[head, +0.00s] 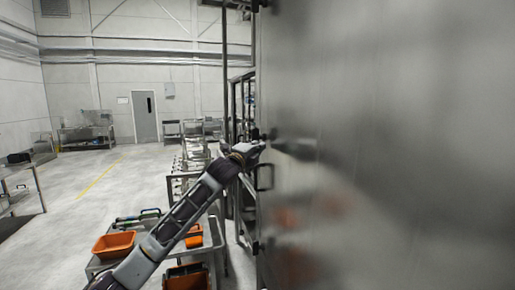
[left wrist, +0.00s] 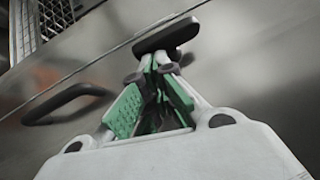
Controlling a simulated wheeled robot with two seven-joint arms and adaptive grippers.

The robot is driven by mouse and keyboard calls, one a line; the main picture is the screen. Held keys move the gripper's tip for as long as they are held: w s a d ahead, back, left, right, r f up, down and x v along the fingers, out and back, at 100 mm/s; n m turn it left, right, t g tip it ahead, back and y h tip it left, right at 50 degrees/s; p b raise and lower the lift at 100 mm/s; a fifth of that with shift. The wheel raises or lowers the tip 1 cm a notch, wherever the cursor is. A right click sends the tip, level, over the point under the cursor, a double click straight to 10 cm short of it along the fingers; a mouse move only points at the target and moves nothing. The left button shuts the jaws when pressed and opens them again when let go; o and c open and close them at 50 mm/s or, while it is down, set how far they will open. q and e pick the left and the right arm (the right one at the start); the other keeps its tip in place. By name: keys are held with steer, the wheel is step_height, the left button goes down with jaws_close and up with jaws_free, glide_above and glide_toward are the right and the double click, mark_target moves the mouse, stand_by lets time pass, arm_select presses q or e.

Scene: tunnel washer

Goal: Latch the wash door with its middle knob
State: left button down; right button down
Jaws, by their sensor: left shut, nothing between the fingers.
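The wash door (head: 390,130) is a large, shiny steel panel filling the right of the head view. Its middle knob (head: 272,135) is a small black piece at the door's left edge. In the left wrist view the knob (left wrist: 166,36) is a dark elongated lever on the steel. My left gripper (head: 259,147) is at the knob, just below it in the head view. Its green-padded fingers (left wrist: 160,62) are shut with nothing between them, tips close against the knob's underside; I cannot tell whether they touch. My right gripper is out of view.
A black pull handle (head: 265,177) sits on the door below the knob. Another dark fitting (head: 256,247) is lower on the door edge. A grey cart (head: 214,232) with an orange bin (head: 114,245) stands below my left arm. Open floor lies at left.

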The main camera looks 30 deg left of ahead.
arm_select(q)
steer(key=shift+f+m+t+b, duration=0.15)
steer(key=shift+m+t+b, duration=0.15)
steer(key=shift+m+b, duration=0.15)
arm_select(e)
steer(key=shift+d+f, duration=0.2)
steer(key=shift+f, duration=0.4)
